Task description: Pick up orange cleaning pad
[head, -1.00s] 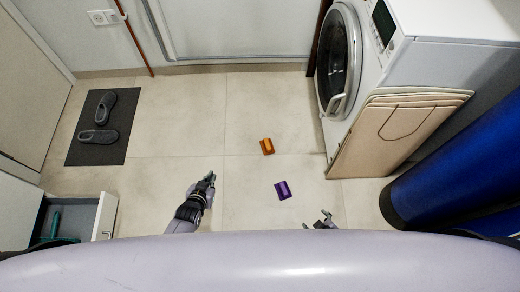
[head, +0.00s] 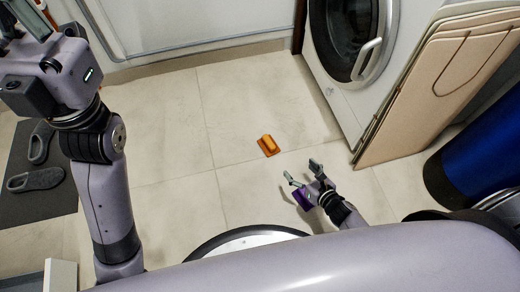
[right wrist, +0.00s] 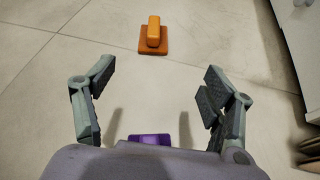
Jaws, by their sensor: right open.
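The orange cleaning pad (head: 268,146) lies on the tiled floor in the head view, a flat base with a raised grip. It also shows in the right wrist view (right wrist: 153,37), ahead of the fingers and centred between them. My right gripper (head: 302,172) is open and empty, on the near side of the orange pad and apart from it. A purple pad (right wrist: 150,139) lies under my right gripper, partly hidden by it. My left gripper (head: 27,18) is at the top left of the head view, cut by the frame edge, so its opening is unclear.
A white washing machine (head: 352,60) stands at the upper right, with beige folded boards (head: 425,90) leaning beside it. A blue cylinder (head: 480,150) stands far right. Grey slippers (head: 36,180) lie on a dark mat at left.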

